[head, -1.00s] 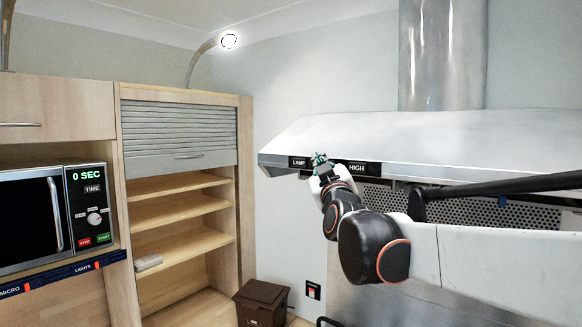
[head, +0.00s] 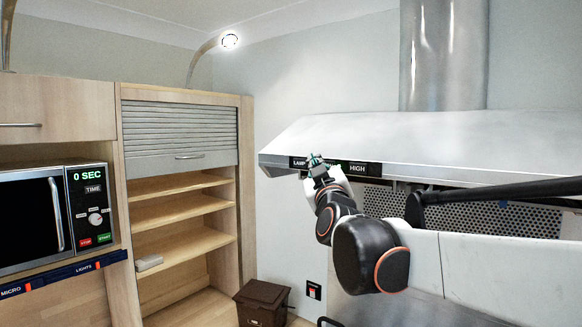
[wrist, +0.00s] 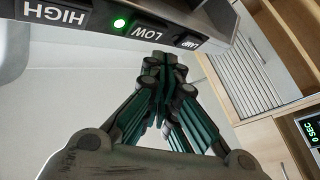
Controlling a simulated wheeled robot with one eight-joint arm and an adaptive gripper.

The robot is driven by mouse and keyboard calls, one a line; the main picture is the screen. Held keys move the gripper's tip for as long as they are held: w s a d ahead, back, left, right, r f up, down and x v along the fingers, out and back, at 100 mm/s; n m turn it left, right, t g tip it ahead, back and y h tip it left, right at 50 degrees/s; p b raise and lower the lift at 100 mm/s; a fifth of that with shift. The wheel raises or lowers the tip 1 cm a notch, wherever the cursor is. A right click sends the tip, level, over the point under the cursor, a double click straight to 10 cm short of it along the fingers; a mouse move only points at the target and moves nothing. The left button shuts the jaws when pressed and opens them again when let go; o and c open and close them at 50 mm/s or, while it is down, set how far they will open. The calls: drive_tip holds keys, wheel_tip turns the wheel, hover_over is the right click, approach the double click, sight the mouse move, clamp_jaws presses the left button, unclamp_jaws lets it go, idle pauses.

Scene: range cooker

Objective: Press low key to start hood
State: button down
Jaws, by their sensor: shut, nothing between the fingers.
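The hood (head: 400,140) has a dark key strip on its front edge, with LAMP (head: 299,162) and HIGH (head: 358,167) legible in the head view. My gripper (head: 315,160) covers part of the strip between them. In the wrist view the strip is upside down, with HIGH (wrist: 55,13), a lit green light (wrist: 119,23), LOW (wrist: 150,33) and LAMP (wrist: 188,43). My gripper (wrist: 163,62) is shut and empty there, its tips just below the strip between LOW and LAMP. I cannot tell whether the tips touch it.
A microwave (head: 30,215) and a shelf cabinet (head: 180,215) with a roller shutter (head: 178,130) stand at the left. A perforated panel (head: 480,217) lies under the hood. The space in front of the shelves is free.

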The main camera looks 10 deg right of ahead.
drive_tip(key=s+a, duration=0.3)
drive_tip(key=shift+s+a, duration=0.2)
idle(1.8)
